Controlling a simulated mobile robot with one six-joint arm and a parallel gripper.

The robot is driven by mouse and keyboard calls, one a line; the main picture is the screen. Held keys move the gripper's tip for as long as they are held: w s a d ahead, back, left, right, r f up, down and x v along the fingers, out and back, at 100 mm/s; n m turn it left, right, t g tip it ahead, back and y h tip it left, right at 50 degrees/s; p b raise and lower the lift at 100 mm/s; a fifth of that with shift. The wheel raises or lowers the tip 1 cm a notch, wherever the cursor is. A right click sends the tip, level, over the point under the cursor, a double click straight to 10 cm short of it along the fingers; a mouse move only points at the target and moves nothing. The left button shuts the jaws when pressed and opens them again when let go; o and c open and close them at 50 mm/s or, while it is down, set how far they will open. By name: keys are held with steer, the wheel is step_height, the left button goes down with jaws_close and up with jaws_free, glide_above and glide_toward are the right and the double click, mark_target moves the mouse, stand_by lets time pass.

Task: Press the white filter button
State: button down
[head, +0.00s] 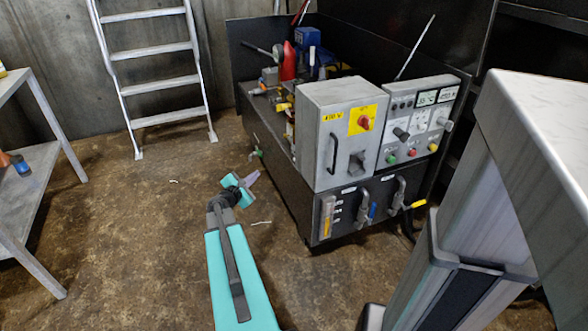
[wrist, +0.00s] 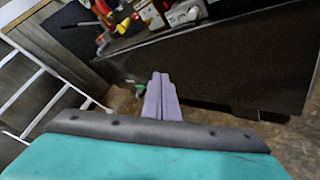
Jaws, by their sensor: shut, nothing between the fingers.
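The grey control panel (head: 419,122) stands on the right side of the machine in the head view. It carries small green, red and yellow buttons along its lower edge, with knobs and dials above them. I cannot make out a white filter button for sure at this size. My gripper (head: 251,178) is shut and empty, over the floor to the left of the machine and well apart from the panel. In the wrist view its lilac fingers (wrist: 160,85) are together and point toward the machine's dark side wall. The panel is not seen there.
A grey switch box (head: 342,130) with a yellow label and red knob sits left of the panel. Levers (head: 361,208) stick out from the dark base below. A ladder (head: 160,80) leans at the back and a shelf (head: 28,160) stands left. The floor between is mostly clear.

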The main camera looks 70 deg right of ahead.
steer(key=shift+n+h, duration=0.5)
steer(key=shift+n, duration=0.1)
steer(key=s+d, duration=0.1)
steer(key=s+d+r+b, duration=0.1)
steer(key=d, duration=0.2)
steer(key=shift+s+r+b, duration=0.15)
steer(key=shift+s+b, duration=0.15)
steer(key=shift+s, duration=0.1)
steer(key=shift+s+d, duration=0.1)
steer(key=s+d, duration=0.5)
steer(key=s, duration=0.1)
steer(key=shift+s+d+b, duration=0.2)
steer(key=shift+s+b, duration=0.1)
steer(key=shift+b, duration=0.1)
steer(key=shift+s+d, duration=0.1)
steer(key=shift+s, duration=0.05)
stand_by(1.5)
steer(key=shift+s+d+b, duration=0.15)
steer(key=shift+s+b, duration=0.05)
steer(key=shift+b, duration=0.1)
